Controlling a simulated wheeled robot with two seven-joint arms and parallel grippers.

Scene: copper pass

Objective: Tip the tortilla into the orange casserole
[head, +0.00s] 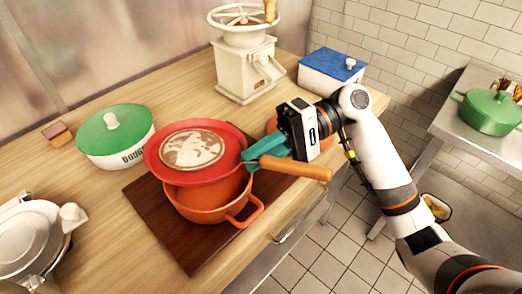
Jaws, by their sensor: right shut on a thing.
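The tortilla (193,148), pale with brown patches, lies flat in a red pan (233,165). The pan has a wooden handle (303,171) pointing right. My right gripper (251,160) has its teal fingers shut on the pan, near where the handle joins it. The pan appears roughly level over the orange casserole (207,205) and hides most of its opening. The casserole stands on a dark wooden board (185,248), with a loop handle at its lower right. I cannot tell whether pan and casserole touch. My left gripper is not in view.
A green-lidded dough container (114,137) stands left of the pan. A white grinder (244,68) and a blue-lidded box (332,72) are behind. Another orange object shows partly behind my gripper. A green pot (488,112) is on a side table.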

